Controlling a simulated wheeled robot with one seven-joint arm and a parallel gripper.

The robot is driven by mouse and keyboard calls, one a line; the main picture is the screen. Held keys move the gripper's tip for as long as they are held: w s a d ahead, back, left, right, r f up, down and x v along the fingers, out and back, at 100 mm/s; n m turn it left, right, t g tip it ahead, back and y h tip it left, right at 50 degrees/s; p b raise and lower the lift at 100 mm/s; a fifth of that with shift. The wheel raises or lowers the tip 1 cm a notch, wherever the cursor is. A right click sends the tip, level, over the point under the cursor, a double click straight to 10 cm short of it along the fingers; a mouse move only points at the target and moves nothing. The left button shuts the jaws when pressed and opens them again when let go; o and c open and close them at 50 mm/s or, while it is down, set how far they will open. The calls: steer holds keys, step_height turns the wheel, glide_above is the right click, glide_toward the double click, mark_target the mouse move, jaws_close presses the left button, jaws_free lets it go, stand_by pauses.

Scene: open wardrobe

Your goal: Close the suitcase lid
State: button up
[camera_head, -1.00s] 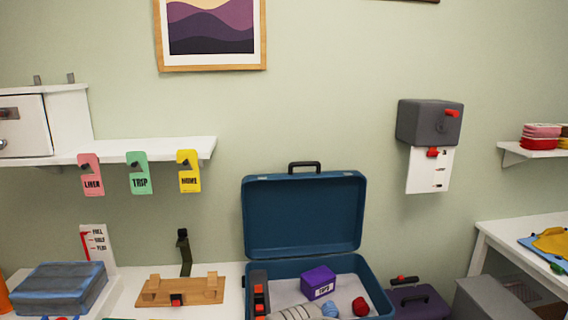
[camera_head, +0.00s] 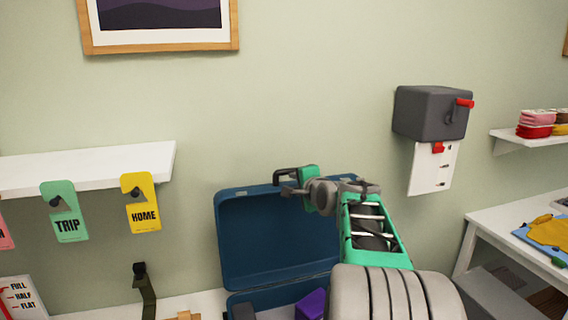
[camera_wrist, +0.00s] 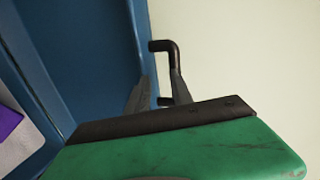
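The blue suitcase stands open, its lid (camera_head: 275,240) upright with a dark handle (camera_head: 290,172) on the top edge. In the wrist view the lid's inner face (camera_wrist: 85,50) is on the left and the handle (camera_wrist: 166,46) sticks out to the right. My gripper (camera_head: 288,190) is at the lid's top edge, close to the handle. In the wrist view its two fingers (camera_wrist: 160,80) are apart, one by the lid's edge and one by the handle. Whether they touch either is unclear. My arm hides the lid's right part.
A purple box (camera_head: 311,304) lies in the suitcase base. A white shelf (camera_head: 90,168) with hanging tags is at left. A grey wall box (camera_head: 428,112) with a red lever is at right, above a white table (camera_head: 510,205). The wall above the lid is clear.

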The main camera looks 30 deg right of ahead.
steer(key=w+d+m+t+p, duration=0.1)
steer(key=w+d, duration=0.3)
steer(key=w, duration=0.4)
steer(key=shift+d+r+h+p, duration=0.15)
steer(key=shift+d+h+p, duration=0.15)
steer(key=shift+d+p, duration=0.15)
steer(key=shift+c, duration=0.4)
steer(key=shift+s, duration=0.1)
jaws_close()
steer(key=shift+m, duration=0.3)
